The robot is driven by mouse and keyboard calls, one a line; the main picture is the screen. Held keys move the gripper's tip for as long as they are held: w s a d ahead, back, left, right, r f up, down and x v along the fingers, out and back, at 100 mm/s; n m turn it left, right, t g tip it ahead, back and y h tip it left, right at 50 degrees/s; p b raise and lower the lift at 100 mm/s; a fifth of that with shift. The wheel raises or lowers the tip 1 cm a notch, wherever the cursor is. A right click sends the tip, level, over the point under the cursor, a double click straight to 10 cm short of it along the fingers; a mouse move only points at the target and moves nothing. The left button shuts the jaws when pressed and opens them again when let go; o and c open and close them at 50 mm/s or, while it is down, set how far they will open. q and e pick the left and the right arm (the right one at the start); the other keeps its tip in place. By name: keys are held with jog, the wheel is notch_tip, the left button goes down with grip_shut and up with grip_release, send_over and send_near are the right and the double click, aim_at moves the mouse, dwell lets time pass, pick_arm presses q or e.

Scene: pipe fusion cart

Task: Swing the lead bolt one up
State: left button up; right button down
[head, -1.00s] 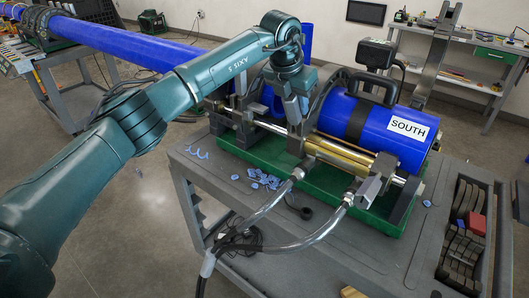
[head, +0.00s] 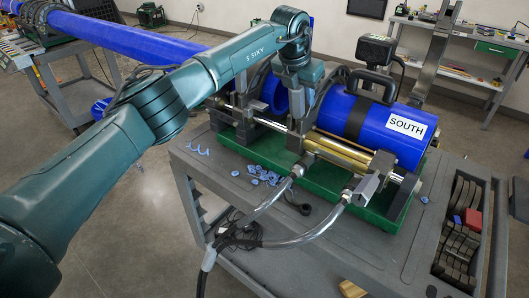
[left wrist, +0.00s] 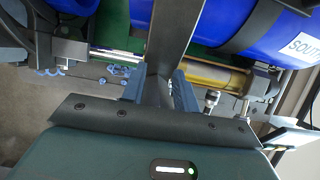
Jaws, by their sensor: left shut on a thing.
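The pipe fusion machine stands on the cart with a blue pipe (head: 390,132) marked SOUTH in its right clamps. My left gripper (head: 297,108) reaches down at the middle of the machine, beside the clamp near that pipe's open end. In the left wrist view my left gripper (left wrist: 160,92) is shut around a dark grey bar (left wrist: 172,40) that runs up between its fingers. Whether this bar is the lead bolt I cannot tell; the wrist hides its end in the head view. My right gripper is not in view.
A brass cylinder (head: 338,150) and clear hoses (head: 300,240) lie in front of the clamps. Blue shavings (head: 265,177) lie on the cart top (head: 235,192). A tray (head: 458,235) of dark inserts is at the right. A long blue pipe (head: 130,40) runs in from the left.

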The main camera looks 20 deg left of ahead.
pick_arm(q)
jog(key=shift+f, duration=0.1)
jog(key=shift+w+d, duration=0.2)
jog(key=shift+w, duration=0.3)
jog(key=shift+w+d, duration=0.15)
jog(key=shift+w, duration=0.3)
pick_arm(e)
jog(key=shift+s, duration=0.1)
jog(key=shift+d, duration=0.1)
pick_arm(q)
jog(key=shift+w, duration=0.15)
jog(key=shift+w+d, duration=0.15)
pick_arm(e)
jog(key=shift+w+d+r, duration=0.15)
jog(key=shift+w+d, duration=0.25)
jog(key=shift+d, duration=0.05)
